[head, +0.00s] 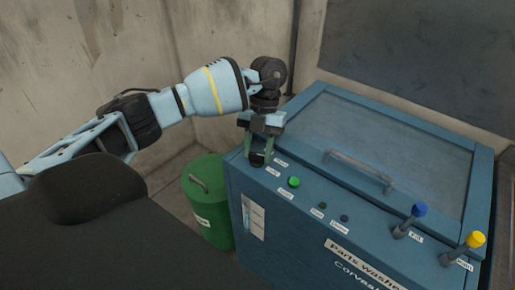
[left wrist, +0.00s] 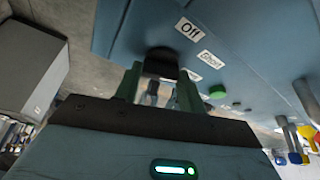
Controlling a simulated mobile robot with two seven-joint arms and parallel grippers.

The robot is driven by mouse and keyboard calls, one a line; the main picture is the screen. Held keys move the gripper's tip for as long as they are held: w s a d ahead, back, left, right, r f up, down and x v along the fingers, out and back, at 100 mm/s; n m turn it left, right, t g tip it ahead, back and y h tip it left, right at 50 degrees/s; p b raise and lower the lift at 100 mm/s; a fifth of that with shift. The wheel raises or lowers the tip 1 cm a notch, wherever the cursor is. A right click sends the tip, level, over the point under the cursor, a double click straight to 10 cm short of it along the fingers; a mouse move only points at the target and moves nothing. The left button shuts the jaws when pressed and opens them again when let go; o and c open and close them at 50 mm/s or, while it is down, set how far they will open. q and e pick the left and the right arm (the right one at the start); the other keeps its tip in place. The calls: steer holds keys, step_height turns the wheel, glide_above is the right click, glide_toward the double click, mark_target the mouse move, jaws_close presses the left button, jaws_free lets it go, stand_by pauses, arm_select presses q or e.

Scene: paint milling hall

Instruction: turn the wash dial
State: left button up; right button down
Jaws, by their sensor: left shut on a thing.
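The wash dial (head: 257,159) is a dark knob at the left end of the blue parts washer's (head: 300,235) sloping front panel. My left gripper (head: 261,152) reaches down from above, with its green fingers on either side of the dial. In the left wrist view the black dial (left wrist: 161,64) sits between the green fingers of the left gripper (left wrist: 158,84), which is shut on it. Labels "Off" (left wrist: 188,29) and "Short" (left wrist: 210,59) show beside the dial. The fingers partly cover the dial, and I cannot tell which label it points at. My right gripper is out of view.
A green button (head: 294,182), small dark buttons, a blue-handled valve (head: 419,210) and a yellow-handled valve (head: 475,240) lie along the panel to the right. The washer's lid (head: 385,150) is shut and has a bar handle (head: 360,170). A green drum (head: 207,200) stands left of the washer.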

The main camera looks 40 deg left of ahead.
arm_select(q)
steer(key=shift+d+m+y, duration=0.1)
steer(key=shift+m+y, duration=0.7)
steer(key=shift+m, duration=1.2)
steer(key=o, duration=1)
steer(key=shift+r, duration=0.15)
steer(key=v, duration=0.7)
steer(key=shift+w+r, duration=0.2)
steer(key=shift+r, duration=0.05)
